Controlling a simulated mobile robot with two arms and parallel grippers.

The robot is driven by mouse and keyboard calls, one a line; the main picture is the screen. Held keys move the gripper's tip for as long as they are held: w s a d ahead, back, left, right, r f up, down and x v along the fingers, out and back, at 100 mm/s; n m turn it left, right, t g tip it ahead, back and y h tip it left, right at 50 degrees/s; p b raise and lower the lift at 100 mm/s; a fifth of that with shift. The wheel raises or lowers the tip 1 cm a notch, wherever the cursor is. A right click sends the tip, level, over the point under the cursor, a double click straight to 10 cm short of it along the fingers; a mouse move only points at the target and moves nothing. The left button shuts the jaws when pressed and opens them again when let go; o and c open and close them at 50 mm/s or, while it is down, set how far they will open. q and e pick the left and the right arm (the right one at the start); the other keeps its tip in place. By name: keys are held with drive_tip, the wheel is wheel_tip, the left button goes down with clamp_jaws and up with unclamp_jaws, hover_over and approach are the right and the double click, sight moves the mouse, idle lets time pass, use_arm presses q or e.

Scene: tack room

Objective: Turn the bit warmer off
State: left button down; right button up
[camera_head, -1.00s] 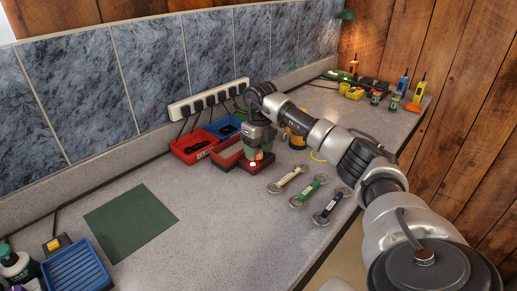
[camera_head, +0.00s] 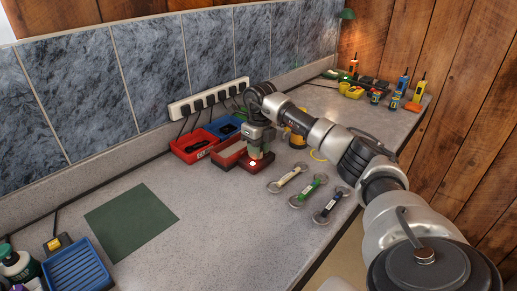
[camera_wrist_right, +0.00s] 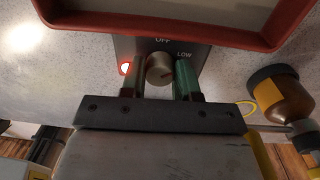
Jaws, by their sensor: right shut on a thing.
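The bit warmer (camera_head: 229,153) is a red-rimmed tray with a dark control panel on its near right side, on the grey counter. In the right wrist view its red rim (camera_wrist_right: 160,27) crosses the top. Below it are a round metallic knob (camera_wrist_right: 160,68) and the words OFF and LOW. The knob's exact pointer setting is unclear. My left gripper is out of view.
A red bin (camera_head: 193,146) and a blue bin (camera_head: 224,127) stand beside the warmer, under a power strip (camera_head: 208,99). Several bits (camera_head: 288,179) lie to the right. The counter's middle is clear around a green mat (camera_head: 131,222).

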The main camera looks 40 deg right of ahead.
drive_tip(key=shift+r+n, duration=0.1)
drive_tip(key=shift+n, duration=1)
drive_tip(key=n+p, duration=0.1)
drive_tip(key=n, duration=0.7)
drive_tip(key=shift+n+g, duration=0.3)
drive_tip(key=shift+n, duration=0.1)
drive_tip(key=o, duration=0.9)
